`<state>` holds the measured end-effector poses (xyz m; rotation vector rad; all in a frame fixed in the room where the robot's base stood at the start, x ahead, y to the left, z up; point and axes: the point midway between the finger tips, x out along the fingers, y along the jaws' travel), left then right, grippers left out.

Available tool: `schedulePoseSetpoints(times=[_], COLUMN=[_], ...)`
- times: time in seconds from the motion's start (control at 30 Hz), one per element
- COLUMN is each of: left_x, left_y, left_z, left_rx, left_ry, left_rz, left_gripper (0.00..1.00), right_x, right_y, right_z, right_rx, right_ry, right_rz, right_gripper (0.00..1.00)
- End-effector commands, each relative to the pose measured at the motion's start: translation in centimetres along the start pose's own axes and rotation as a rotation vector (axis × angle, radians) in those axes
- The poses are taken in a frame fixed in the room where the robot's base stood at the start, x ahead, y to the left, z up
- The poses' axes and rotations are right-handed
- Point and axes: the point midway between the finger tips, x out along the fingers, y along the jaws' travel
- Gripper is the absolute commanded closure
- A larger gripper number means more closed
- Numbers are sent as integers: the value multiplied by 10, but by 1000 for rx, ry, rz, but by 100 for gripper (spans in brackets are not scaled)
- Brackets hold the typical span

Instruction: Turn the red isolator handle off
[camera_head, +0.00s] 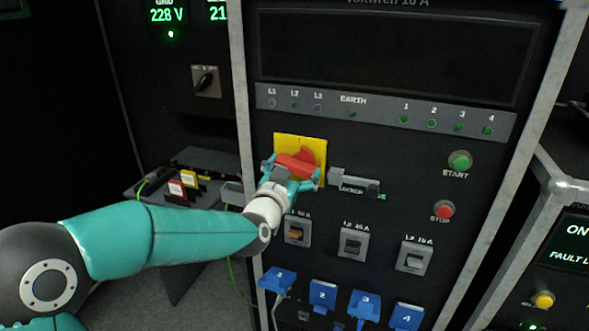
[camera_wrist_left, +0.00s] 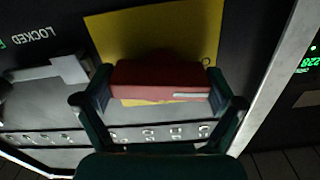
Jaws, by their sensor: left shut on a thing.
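The red isolator handle (camera_head: 299,158) sits on a yellow plate (camera_head: 319,146) on the black cabinet front. My left gripper (camera_head: 292,175) is shut on the handle, its fingers at the two ends of it. In the left wrist view the red handle (camera_wrist_left: 155,79) lies level between the fingers, across the yellow plate (camera_wrist_left: 150,35). A pale stripe shows near its right end there, with a small round mark on the plate close by. My gripper hides part of the handle in the head view. My right gripper is not in view.
A grey latch (camera_head: 354,183) marked LOCKED is just right of the plate. Green START (camera_head: 460,160) and red STOP (camera_head: 443,210) buttons are farther right. Breaker switches (camera_head: 353,242) and blue plugs (camera_head: 323,294) are below. A grey frame post (camera_head: 239,100) stands at the left.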

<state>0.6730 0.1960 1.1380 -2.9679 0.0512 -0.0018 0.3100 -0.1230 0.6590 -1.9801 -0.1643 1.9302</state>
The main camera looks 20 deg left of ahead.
Motion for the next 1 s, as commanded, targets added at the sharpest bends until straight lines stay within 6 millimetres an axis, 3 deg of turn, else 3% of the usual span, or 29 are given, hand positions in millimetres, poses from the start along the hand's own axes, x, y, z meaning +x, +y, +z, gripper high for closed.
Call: schedulePoseSetpoints(times=[0.23,0.63,0.67,1.0], left_x=[0,0,0,-1], left_y=[1,0,0,0], left_z=[4,0,0,0], left_rx=[-142,-194,-194,-190], left_ry=[6,1,0,1], left_rz=[-1,0,0,0], left_gripper=[41,41,1,0], right_x=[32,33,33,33], right_y=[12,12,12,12], right_z=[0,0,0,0], right_rx=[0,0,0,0], right_ry=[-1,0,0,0], right_rz=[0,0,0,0], right_gripper=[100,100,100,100])
